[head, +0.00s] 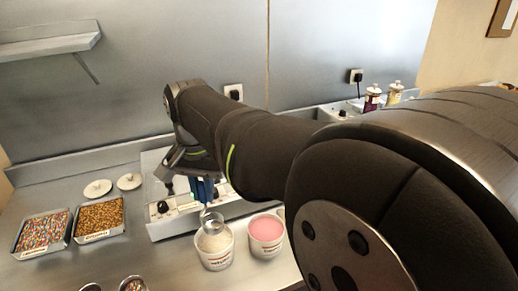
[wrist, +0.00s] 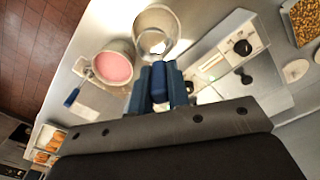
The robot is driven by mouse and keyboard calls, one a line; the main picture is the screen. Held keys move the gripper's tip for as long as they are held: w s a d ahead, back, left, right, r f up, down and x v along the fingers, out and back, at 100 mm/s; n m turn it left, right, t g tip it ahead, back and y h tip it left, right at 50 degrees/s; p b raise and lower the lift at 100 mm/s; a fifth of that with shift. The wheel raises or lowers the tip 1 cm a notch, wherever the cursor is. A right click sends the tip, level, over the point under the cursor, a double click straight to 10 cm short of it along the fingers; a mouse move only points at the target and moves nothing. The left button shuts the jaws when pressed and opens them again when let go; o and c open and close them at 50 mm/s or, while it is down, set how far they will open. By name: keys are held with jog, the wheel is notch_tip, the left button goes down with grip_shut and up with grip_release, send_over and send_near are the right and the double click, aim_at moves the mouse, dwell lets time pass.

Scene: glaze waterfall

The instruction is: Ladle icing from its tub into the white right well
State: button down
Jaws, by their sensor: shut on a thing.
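My gripper (head: 203,190) is shut on the blue handle of a ladle, which also shows between its blue fingers in the wrist view (wrist: 160,80). The ladle's metal bowl (head: 212,221) hangs at the mouth of a tub of whitish icing (head: 217,259); I cannot tell whether it touches the icing or holds any. In the wrist view this tub (wrist: 139,22) lies just beyond the fingertips. A tub of pink icing (head: 267,246) stands beside it, to the right in the head view. I cannot make out the white right well.
A white-fronted machine (head: 158,228) with black knobs stands behind the tubs, partly hidden by my arm. Trays of sprinkles (head: 42,232) and brown bits (head: 100,216) lie at left, with two white lids (head: 97,188) behind. Another blue-handled tool (wrist: 72,97) shows by the pink tub.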

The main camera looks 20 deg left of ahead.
aim_at(209, 227)
jog(key=shift+f, duration=4.65)
jog(key=shift+r, duration=4.25)
